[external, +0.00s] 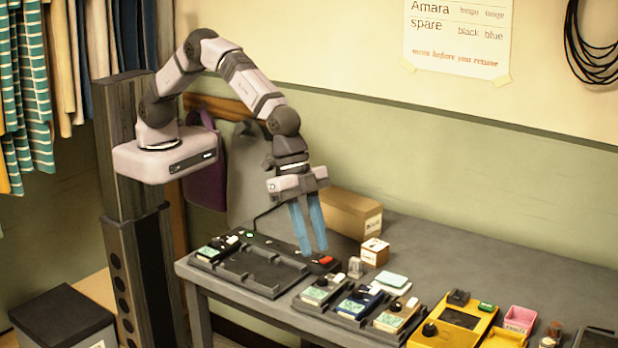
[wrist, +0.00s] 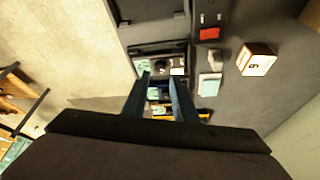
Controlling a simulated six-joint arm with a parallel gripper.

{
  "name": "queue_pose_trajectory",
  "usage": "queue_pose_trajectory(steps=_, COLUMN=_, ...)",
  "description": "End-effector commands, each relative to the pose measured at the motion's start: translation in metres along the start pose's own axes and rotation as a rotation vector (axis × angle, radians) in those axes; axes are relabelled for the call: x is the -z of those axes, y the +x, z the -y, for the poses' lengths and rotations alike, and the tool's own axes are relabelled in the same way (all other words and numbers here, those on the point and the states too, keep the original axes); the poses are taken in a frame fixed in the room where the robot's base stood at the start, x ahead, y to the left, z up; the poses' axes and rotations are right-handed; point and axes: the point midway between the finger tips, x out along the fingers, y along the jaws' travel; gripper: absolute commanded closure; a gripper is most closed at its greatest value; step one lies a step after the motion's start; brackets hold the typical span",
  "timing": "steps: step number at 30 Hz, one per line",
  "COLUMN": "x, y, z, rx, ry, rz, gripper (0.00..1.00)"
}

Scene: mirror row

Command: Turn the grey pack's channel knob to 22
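A grey pack (external: 317,292) with a pale green display and a dark knob sits at the left of a row of packs on the table. In the wrist view a pack with a dark round knob (wrist: 160,71) shows just past my fingertips; it looks like this same one. The knob's setting is too small to read. My gripper (external: 314,250) has two blue fingers pointing down, above and behind the row, touching nothing visible. The fingers stand apart with nothing between them; they also show in the wrist view (wrist: 160,79).
A blue pack (external: 357,302) and a beige pack (external: 397,315) stand close to the right. A dark tray (external: 262,276) with another pack (external: 217,249) lies left. Yellow gear (external: 462,320), small boxes (external: 375,252) and a cardboard box (external: 350,213) stand nearby. The rear right tabletop is clear.

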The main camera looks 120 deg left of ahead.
Motion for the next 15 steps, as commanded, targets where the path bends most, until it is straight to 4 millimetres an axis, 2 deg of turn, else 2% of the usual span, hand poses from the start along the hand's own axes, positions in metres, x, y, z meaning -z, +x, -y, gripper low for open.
queue_pose_trajectory(steps=15, x=0.000, y=0.054, z=0.000, rx=0.000, ry=0.000, rz=0.001, gripper=0.74)
